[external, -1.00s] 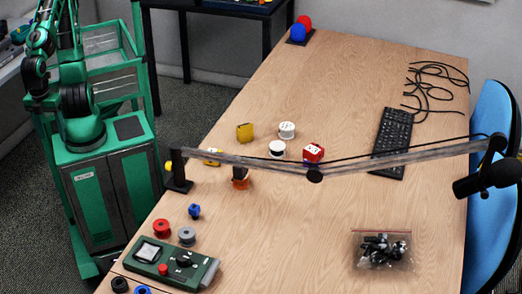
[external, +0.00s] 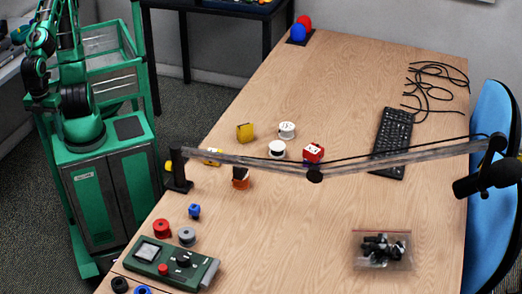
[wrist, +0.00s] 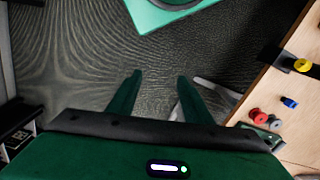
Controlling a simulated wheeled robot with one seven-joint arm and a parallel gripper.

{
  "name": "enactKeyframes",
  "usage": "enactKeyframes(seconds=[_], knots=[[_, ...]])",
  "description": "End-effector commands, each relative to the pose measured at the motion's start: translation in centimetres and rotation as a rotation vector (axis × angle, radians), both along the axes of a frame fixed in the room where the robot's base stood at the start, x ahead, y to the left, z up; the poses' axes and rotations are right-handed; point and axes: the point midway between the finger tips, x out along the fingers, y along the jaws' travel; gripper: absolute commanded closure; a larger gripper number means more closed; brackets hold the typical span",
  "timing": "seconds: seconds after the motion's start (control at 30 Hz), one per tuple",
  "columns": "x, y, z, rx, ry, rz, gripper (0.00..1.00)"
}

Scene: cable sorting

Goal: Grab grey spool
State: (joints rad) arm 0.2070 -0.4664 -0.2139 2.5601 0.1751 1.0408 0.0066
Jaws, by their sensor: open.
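The grey spool (external: 187,236) sits on the wooden table near its left edge in the external view. It is just right of a red spool (external: 162,228) and behind a green device. In the wrist view, the grey spool (wrist: 261,118) is small and low at the right, close to the red spool (wrist: 254,113). My gripper (wrist: 160,75) is open and empty, with its two dark green fingers apart over the grey floor. It is away from the table and well clear of the spool. My gripper's fingers are hard to make out in the external view.
The green device (external: 170,268) with knobs stands in front of the spools, and a small blue item (external: 194,211) behind. A keyboard (external: 392,140) and a bag of dark parts (external: 382,250) lie to the right.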

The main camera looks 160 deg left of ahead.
Motion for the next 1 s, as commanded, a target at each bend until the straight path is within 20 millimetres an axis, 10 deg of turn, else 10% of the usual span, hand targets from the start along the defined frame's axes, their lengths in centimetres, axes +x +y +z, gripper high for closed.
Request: enactKeyframes(seconds=[0.27, 0.57, 1.0], knots=[[0.6, 0.1, 0.1, 0.001, -0.025, 0.084, 0.55], [10.7, 2.5, -3.4, 0.051, -0.12, 0.542, 0.55], [24.0, 11.0, -10.6, 0.22, -0.429, 1.131, 0.55]])
